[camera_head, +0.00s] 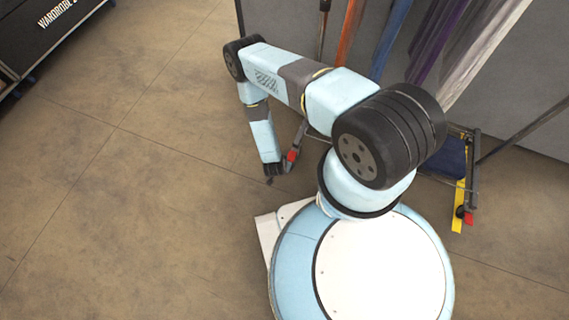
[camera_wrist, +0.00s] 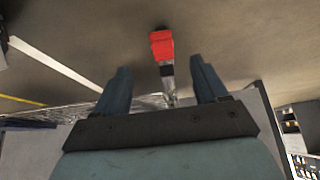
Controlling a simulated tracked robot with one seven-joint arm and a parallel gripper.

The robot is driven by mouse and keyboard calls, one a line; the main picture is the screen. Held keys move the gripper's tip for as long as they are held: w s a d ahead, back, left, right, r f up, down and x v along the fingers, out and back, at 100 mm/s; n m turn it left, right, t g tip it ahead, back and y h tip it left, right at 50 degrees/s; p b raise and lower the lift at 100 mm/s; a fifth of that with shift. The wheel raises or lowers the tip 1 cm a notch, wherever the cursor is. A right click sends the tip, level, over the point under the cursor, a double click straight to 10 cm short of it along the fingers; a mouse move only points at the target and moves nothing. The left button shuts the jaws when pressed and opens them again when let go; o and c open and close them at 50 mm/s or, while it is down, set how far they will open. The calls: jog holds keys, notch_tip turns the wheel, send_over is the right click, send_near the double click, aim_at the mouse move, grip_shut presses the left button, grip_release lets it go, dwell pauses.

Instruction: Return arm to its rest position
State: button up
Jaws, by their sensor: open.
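My light-blue and black arm stretches from my base up and to the left in the head view, bends at the far elbow, and its forearm hangs down toward the floor. My gripper (camera_head: 270,180) is at the lower end of it, low beside a red-tipped part (camera_head: 292,156) of a metal frame. In the wrist view my gripper (camera_wrist: 160,82) has its two dark blue fingers spread apart. The red end (camera_wrist: 162,45) of a metal bar shows beyond and between them. Nothing is held between the fingers. In the head view the fingers are too small to make out well.
A rack with hanging garments (camera_head: 440,45) stands behind my arm, with grey panels (camera_head: 280,25) at the back. A yellow strip (camera_head: 458,207) lies at its right foot. A black case (camera_head: 50,35) marked "WARDROBE" is at upper left. The floor (camera_head: 130,220) at left is clear.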

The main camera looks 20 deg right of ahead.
jog(key=shift+s+a+r, duration=0.1)
jog(key=shift+s+r, duration=0.05)
jog(key=shift+r, duration=0.1)
dwell(0.4)
